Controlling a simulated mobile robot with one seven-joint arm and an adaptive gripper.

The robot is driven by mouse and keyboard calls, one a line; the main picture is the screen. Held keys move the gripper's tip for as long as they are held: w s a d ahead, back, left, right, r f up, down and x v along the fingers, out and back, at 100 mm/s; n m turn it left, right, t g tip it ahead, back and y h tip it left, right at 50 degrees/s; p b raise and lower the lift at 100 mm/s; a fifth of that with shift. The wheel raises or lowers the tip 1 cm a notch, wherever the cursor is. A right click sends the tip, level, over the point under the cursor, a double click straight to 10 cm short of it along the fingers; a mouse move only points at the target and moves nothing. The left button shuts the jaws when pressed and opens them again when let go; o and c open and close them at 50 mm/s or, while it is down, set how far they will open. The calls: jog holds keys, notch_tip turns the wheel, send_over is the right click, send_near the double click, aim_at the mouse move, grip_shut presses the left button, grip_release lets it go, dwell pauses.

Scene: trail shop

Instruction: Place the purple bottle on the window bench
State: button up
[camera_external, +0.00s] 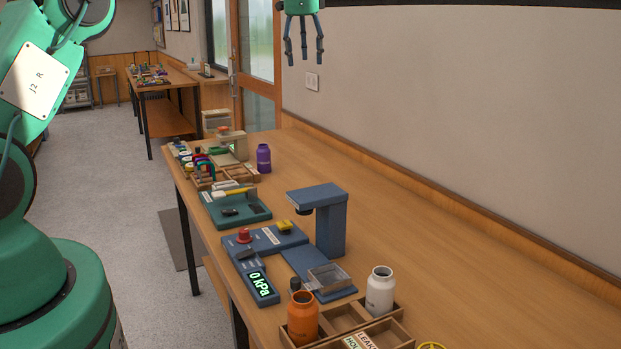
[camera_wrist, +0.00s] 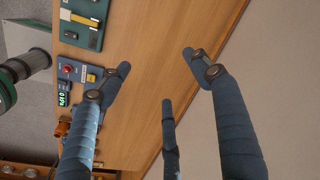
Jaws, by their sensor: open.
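The purple bottle (camera_external: 263,158) stands upright on the long wooden workbench (camera_external: 430,235), near its far end beside a wooden organiser, in the external view. A second wooden bench (camera_external: 183,78) stands farther back near the window; I cannot tell for sure whether it is the window bench. My gripper (camera_external: 304,52) is open and empty, fingers pointing down, high above the workbench and to the right of the bottle. In the wrist view, its three spread fingers (camera_wrist: 160,76) have nothing between them, and the purple bottle does not show.
The bench's right half is largely clear.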

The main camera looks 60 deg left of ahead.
jog(key=a+f, duration=1)
jog(key=a, duration=0.2)
jog(key=m+g, duration=0.1)
jog(key=m, duration=0.1)
send_over(263, 145)
notch_tip(263, 145, down, 13)
jog(key=shift+a+f+h+p, duration=0.1)
jog(key=shift+h+p, duration=0.2)
jog(key=shift+h, duration=0.1)
jog(key=shift+f, duration=4.3)
jog(key=shift+f, duration=0.15)
jog(key=shift+f, duration=2.4)
